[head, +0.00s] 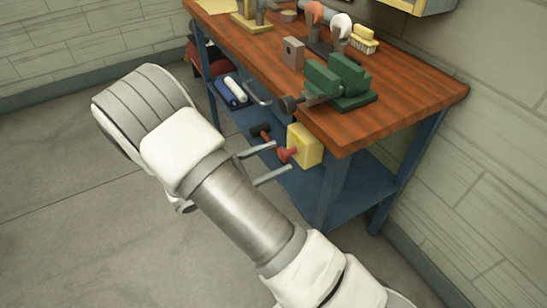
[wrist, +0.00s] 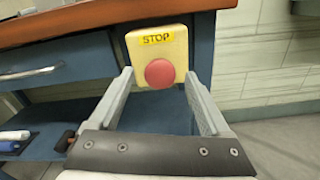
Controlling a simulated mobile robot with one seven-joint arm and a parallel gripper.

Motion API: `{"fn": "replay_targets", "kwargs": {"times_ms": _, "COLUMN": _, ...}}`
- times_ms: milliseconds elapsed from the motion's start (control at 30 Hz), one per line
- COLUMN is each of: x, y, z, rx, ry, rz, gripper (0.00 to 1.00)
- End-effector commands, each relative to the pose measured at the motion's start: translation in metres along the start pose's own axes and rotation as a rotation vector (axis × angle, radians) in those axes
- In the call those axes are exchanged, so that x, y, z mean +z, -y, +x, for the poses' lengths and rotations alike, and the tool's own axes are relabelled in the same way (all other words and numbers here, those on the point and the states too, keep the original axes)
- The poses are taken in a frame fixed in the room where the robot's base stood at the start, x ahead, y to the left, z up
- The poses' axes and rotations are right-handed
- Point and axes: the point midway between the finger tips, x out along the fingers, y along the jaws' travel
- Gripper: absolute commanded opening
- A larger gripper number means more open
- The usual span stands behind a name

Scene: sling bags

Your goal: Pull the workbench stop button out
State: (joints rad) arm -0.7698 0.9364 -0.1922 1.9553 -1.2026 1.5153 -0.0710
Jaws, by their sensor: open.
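The stop button is a red round knob (wrist: 160,74) on a yellow box (wrist: 143,48) with a STOP label, fixed at the front of the workbench below its wooden top. In the head view the red knob (head: 287,154) sticks out of the yellow box (head: 306,146) toward my gripper (head: 281,161). My gripper is open, with one finger on each side of the knob. In the wrist view my gripper (wrist: 158,85) has its fingertips near the lower sides of the box, with gaps to the knob. I cannot tell whether the fingertips touch the box.
The workbench's wooden top (head: 400,105) carries a green vise (head: 338,82), a brush (head: 363,40) and other tools. A drawer handle (wrist: 30,73) is to the left of the box. A hammer (head: 262,132) and rolls (head: 235,89) lie on the lower shelf. The floor in front is clear.

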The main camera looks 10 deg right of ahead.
Motion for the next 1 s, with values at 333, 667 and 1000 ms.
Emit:
{"fn": "replay_targets", "kwargs": {"times_ms": 333, "x": 0.001, "y": -0.001, "z": -0.025, "rx": 0.004, "ry": -0.001, "rz": 0.001, "gripper": 0.81}}
{"fn": "replay_targets", "kwargs": {"times_ms": 667, "x": 0.001, "y": -0.001, "z": -0.106, "rx": 0.004, "ry": -0.002, "rz": 0.002, "gripper": 0.81}}
{"fn": "replay_targets", "kwargs": {"times_ms": 1000, "x": 0.0, "y": 0.0, "z": -0.166, "rx": 0.002, "ry": -0.001, "rz": 0.001, "gripper": 0.81}}
